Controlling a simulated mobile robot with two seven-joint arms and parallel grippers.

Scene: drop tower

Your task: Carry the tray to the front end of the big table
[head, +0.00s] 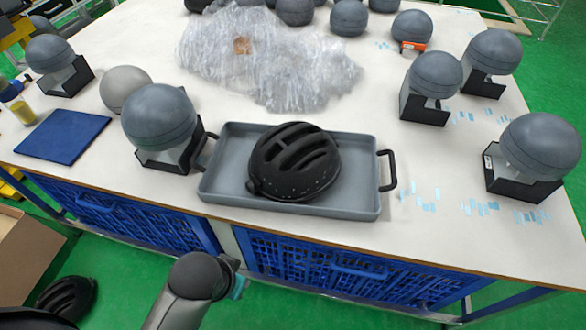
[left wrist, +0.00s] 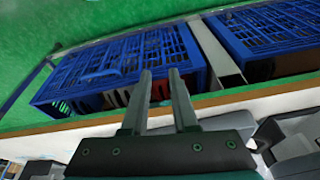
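The grey tray (head: 225,180) lies flat on the big white table (head: 420,255), close to the near edge. It has a black handle at each short end, left (head: 206,152) and right (head: 389,170). A black helmet (head: 294,163) sits in it. My left gripper (head: 236,277) is below and in front of the table edge, apart from the tray. In the left wrist view its two fingers (left wrist: 160,75) stand apart with nothing between them. My right gripper does not show.
Grey spheres on black stands flank the tray, one (head: 160,120) close at its left. Clear plastic wrap (head: 265,60) lies behind it. A blue mat (head: 63,136) is at left. Blue crates (head: 330,270) hang under the table edge. An open cardboard box (head: 25,255) stands at lower left.

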